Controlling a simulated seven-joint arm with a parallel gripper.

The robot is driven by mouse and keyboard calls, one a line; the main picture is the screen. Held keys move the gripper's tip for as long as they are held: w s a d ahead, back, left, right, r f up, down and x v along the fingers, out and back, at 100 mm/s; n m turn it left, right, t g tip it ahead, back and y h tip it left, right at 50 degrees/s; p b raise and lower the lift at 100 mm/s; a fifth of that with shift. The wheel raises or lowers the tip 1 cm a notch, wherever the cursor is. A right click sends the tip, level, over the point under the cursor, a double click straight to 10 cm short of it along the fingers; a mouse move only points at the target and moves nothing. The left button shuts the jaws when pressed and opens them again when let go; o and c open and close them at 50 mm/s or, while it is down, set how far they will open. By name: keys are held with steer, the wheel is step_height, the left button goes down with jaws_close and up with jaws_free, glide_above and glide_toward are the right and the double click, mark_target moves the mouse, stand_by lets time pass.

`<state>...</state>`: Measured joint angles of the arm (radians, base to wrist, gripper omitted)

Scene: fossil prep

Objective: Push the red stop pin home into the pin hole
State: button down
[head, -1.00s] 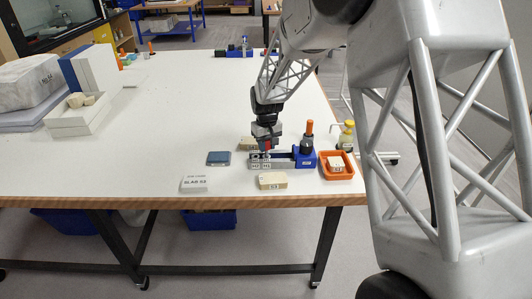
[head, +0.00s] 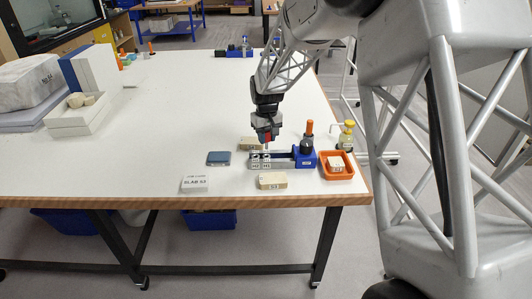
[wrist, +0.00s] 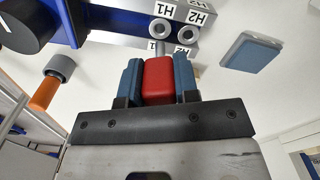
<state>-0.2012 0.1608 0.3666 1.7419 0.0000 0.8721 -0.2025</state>
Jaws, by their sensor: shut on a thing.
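My gripper (head: 267,138) is shut on the red stop pin (wrist: 159,80), whose red head sits between the two blue finger pads in the wrist view. The pin's grey shank points toward the fixture. The grey fixture (head: 272,162) has two round holes with labels H1 (wrist: 161,28) and H2 (wrist: 187,35). In the head view the gripper is above the fixture's left part. In the wrist view the shank end appears close to the H1 hole; I cannot tell whether it touches it.
A blue block with a dark cylinder and orange-topped tool (head: 308,135) stands at the fixture's right. Nearby are an orange tray (head: 325,175), a yellow bottle (head: 346,135), a blue-grey slab (head: 218,158), beige blocks (head: 272,181) and a label block (head: 194,185). The table's middle left is clear.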

steer(key=shift+r, duration=0.4)
steer(key=shift+r, duration=0.1)
stand_by(0.4)
steer(key=shift+r, duration=2.4)
steer(key=shift+n, duration=0.7)
steer(key=shift+a+f, duration=0.35)
steer(key=shift+a, duration=0.3)
steer(key=shift+a+f, duration=0.3)
steer(key=shift+a, duration=0.4)
steer(key=shift+a+f, duration=0.35)
steer(key=shift+a, duration=0.3)
steer(key=shift+f, duration=2.95)
